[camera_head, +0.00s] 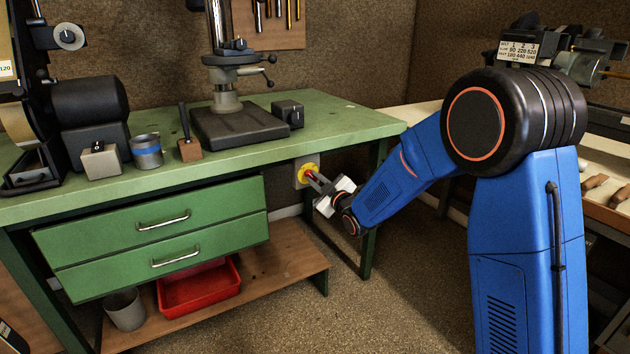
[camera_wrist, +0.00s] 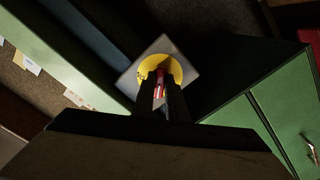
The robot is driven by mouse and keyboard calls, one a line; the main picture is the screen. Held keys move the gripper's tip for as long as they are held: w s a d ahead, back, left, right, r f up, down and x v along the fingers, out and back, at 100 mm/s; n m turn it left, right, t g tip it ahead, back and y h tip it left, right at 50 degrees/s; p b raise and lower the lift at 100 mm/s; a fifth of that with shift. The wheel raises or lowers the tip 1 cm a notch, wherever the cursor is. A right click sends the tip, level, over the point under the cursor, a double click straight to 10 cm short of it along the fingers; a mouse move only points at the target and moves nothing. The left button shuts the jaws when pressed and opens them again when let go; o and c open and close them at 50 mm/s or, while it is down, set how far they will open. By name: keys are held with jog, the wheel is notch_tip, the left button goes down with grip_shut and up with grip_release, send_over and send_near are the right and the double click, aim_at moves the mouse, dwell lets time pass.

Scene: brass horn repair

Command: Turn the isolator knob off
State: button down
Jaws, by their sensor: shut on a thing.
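The isolator knob (camera_head: 310,173) is red on a round yellow plate, set on a pale box on the wall just under the bench top. In the wrist view the yellow plate (camera_wrist: 172,67) sits on a grey square box, and part of the red knob (camera_wrist: 160,90) shows between the fingers. My gripper (camera_head: 315,178) reaches in from the right, and its fingers are shut on the knob. In the wrist view my gripper (camera_wrist: 162,85) covers much of the knob, so its exact angle is hard to tell.
The green bench (camera_head: 330,125) overhangs the box, and its leg stands right of it. Green drawers (camera_head: 163,222) are to the left. A red tray (camera_head: 200,288) and a grey bin (camera_head: 125,309) are on the low shelf. The floor in front is clear.

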jog(key=shift+r+n, duration=0.1)
jog(key=shift+n, duration=0.4)
jog(key=c, duration=1.8)
grip_release()
jog(key=shift+w, duration=0.1)
jog(key=shift+o, duration=0.2)
jog(key=v, duration=1.7)
jog(key=shift+d, duration=0.15)
